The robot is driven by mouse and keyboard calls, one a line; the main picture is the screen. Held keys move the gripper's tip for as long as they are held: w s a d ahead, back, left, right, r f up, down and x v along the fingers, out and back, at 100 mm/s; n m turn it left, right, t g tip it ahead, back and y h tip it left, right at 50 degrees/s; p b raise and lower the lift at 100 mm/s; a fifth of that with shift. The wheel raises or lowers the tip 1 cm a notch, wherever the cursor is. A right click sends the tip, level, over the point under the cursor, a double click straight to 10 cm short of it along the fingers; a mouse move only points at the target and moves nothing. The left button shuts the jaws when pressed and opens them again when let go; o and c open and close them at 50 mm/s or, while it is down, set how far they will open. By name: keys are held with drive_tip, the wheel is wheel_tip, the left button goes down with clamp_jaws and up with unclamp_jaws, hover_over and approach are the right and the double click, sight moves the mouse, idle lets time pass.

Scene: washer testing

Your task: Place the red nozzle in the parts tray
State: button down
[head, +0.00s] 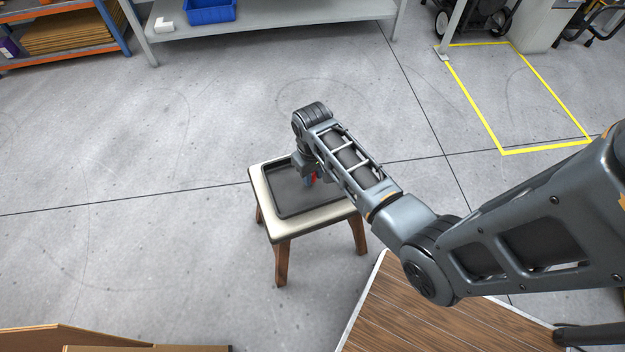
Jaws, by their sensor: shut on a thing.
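The parts tray (278,203) is a shallow black tray lying on a small stool with a cream top and wooden legs. My gripper (311,180) points down over the right part of the tray, partly covered by my arm. It is shut on the red nozzle (314,175), of which only a small red patch shows, with a bit of blue beside it. I cannot tell whether the nozzle touches the tray floor or hangs just above it.
The stool (287,222) stands on open grey floor. A wooden-topped table (420,315) is at the lower right, under my arm. A cardboard box (130,345) is at the lower left. A grey shelf (270,22) with a blue bin (209,10) is at the back.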

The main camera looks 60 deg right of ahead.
drive_tip(key=shift+f, duration=1.8)
drive_tip(key=shift+b, duration=0.3)
drive_tip(key=shift+f, duration=0.15)
drive_tip(key=c, duration=0.9)
unclamp_jaws()
drive_tip(key=shift+o, duration=0.2)
